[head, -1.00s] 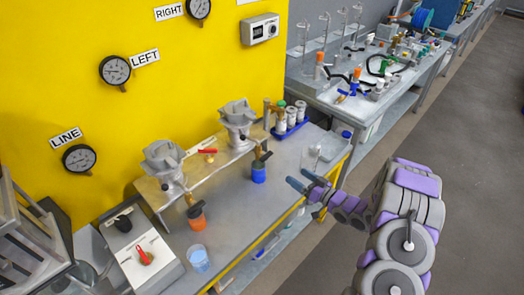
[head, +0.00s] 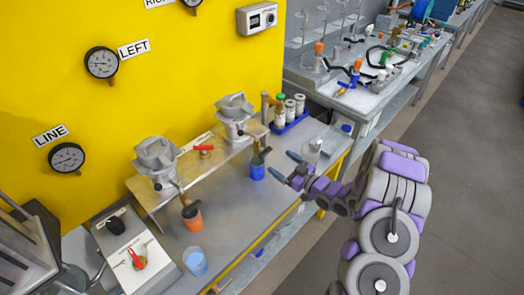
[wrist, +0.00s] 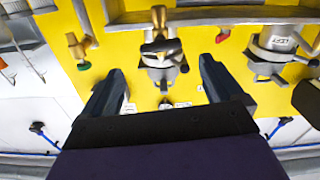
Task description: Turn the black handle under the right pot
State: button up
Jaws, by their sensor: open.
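The right pot (head: 236,115) is a grey metal pot on the raised shelf against the yellow wall. Its black handle (head: 263,154) sits below it, just above a blue cup (head: 257,171). My gripper (head: 284,165) is open and empty, to the right of the handle, with its fingers pointing left towards it and a small gap between. In the wrist view the dark fingers (wrist: 163,82) are spread apart, and the right pot with its black and brass handle (wrist: 160,46) shows beyond and between them. The handle is not between the fingertips.
The left pot (head: 157,160) has its own black handle (head: 191,209) above an orange cup (head: 192,221). A red valve (head: 204,148) lies between the pots. A blue rack of vials (head: 291,122) stands behind my gripper. The bench middle is clear.

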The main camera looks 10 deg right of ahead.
aim_at(268, 153)
jog(key=b+x, duration=0.1)
jog(key=x, duration=1)
jog(key=shift+b, duration=0.35)
jog(key=shift+c, duration=0.2)
jog(key=c, duration=1)
jog(key=shift+d+r+m+p, duration=0.15)
jog(key=shift+m+p, duration=0.35)
jog(key=shift+p, duration=0.45)
jog(key=shift+m+p, duration=0.3)
jog(key=o, duration=1)
